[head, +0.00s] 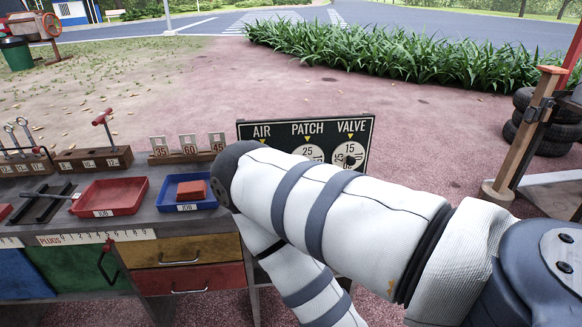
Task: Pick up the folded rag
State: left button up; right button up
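A small red-orange block-shaped thing (193,190) lies in a blue tray (169,207) on the cart top, left of my arm. It may be the folded rag, but it is too small to be sure. My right arm reaches in from the right, bends beside the blue tray and runs back down out of the bottom edge. Its gripper is out of the picture. My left arm and gripper do not show.
A red tray (110,211) stands left of the blue one. Tool blocks and number cards (188,146) line the back of the cart. A sign board (243,130) stands behind my arm. Drawers (190,280) are below. A wooden post (530,130) and tires (548,134) stand at right.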

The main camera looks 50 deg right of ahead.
aim_at(195, 190)
jog(key=z, duration=0.8)
